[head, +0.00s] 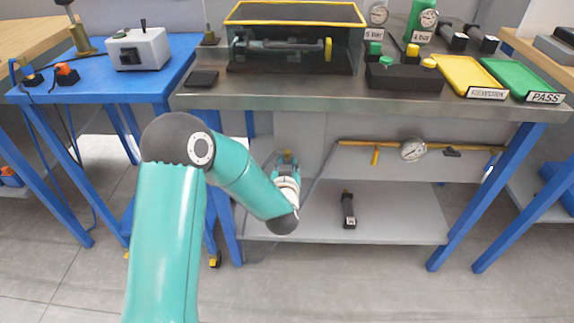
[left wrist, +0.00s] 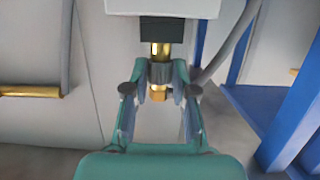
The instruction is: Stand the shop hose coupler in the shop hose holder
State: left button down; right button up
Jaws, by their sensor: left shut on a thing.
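My left gripper (head: 287,165) is under the front of the steel workbench and partly hidden by its own wrist. In the left wrist view its fingers (left wrist: 160,82) are shut around the grey collar of a brass fitting, which I take for the shop hose coupler (left wrist: 160,50). Its brass end (left wrist: 159,96) sticks out past the fingers. The other end meets a black block (left wrist: 161,28) beside a white box (left wrist: 162,8); whether they are joined I cannot tell. I cannot tell the shop hose holder apart for sure. My right gripper is out of view.
A brass pipe with a gauge (head: 413,150) runs below the steel workbench (head: 290,102). A black cylinder (head: 348,210) stands on its lower shelf (head: 400,225). A blue table (head: 150,80) is at the left. Blue legs flank the gripper's space. The floor in front is clear.

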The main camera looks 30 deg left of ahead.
pick_arm(q)
jog(key=shift+f+b, duration=0.45)
jog(key=c, duration=0.9)
grip_release()
jog(key=shift+o, duration=0.2)
jog(key=v, duration=0.7)
jog(key=shift+s, duration=0.2)
jog(key=shift+d, duration=0.1)
